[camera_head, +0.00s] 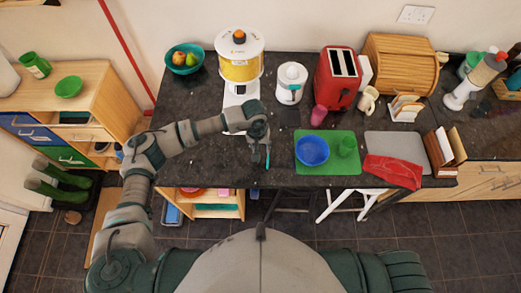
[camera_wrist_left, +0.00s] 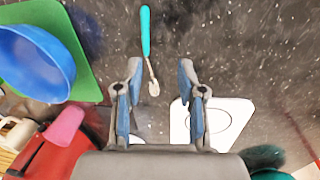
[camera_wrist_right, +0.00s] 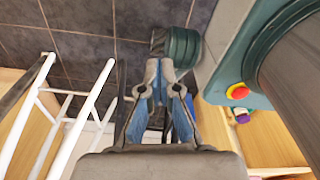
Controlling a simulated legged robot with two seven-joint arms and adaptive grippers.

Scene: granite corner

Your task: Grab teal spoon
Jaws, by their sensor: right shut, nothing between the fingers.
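The teal spoon (camera_wrist_left: 146,35) has a teal handle and a pale bowl. In the left wrist view its handle points away from my palm, and its bowl end lies between my left gripper's (camera_wrist_left: 160,78) spread fingers. In the head view the spoon (camera_head: 268,156) shows as a small teal strip near the counter's front edge, partly hidden by my left gripper (camera_head: 258,142). The left gripper is open above the counter; I see no hold on the spoon. My right gripper (camera_wrist_right: 163,78) is shut and empty, with floor tiles behind it.
Behind are a yellow-white appliance (camera_head: 240,70), a white jar (camera_head: 291,83) and a red toaster (camera_head: 337,78). A pink cup (camera_head: 318,115) stands near the mat.

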